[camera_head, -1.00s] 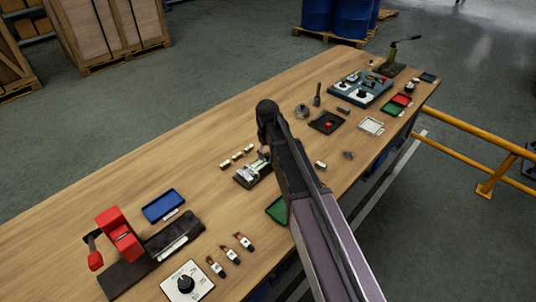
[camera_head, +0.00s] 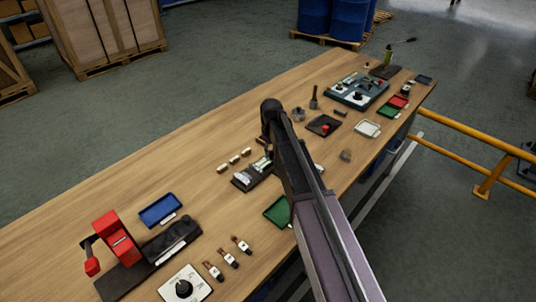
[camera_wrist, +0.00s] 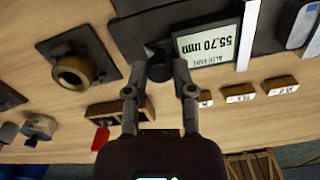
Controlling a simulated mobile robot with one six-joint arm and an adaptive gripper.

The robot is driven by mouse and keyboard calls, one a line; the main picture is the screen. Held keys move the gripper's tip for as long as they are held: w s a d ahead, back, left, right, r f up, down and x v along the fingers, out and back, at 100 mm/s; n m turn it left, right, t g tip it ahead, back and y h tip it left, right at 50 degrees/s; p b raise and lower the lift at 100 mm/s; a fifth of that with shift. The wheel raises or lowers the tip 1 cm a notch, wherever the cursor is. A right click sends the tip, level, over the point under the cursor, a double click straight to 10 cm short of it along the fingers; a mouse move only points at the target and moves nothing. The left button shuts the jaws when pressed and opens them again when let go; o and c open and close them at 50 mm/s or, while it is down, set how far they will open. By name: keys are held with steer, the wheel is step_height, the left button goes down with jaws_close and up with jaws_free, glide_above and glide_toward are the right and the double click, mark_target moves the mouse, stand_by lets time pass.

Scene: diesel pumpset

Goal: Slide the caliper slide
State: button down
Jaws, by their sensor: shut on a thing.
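The caliper (camera_head: 243,179) lies on a dark base on the workbench, left of my arm in the head view. In the wrist view its slide carries a pale display (camera_wrist: 208,46) that reads 55.70 mm upside down. A round black knob (camera_wrist: 159,67) stands at the slide's edge. My gripper (camera_wrist: 158,80) has a finger on each side of this knob and is shut on it. In the head view my arm hides part of the caliper's right end, and the fingertips are too small to make out.
Small labelled blocks (camera_wrist: 240,93) lie beside the caliper. A blue tray (camera_head: 160,210) and a red-topped device (camera_head: 117,240) stand to the left. A green tray (camera_head: 278,211) lies partly behind my arm. A dark pad with a red knob (camera_head: 323,126) lies farther right.

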steer(key=shift+c, duration=2.2)
jaws_free()
steer(key=shift+s, duration=0.1)
steer(key=s+d+m, duration=0.2)
steer(key=s+d, duration=0.2)
steer(key=s, duration=0.3)
steer(key=s+d+m, duration=0.2)
steer(key=s+d, duration=0.2)
steer(key=s, duration=0.4)
steer(key=s+d+m, duration=0.2)
steer(key=s+d, duration=0.3)
steer(key=s, duration=0.3)
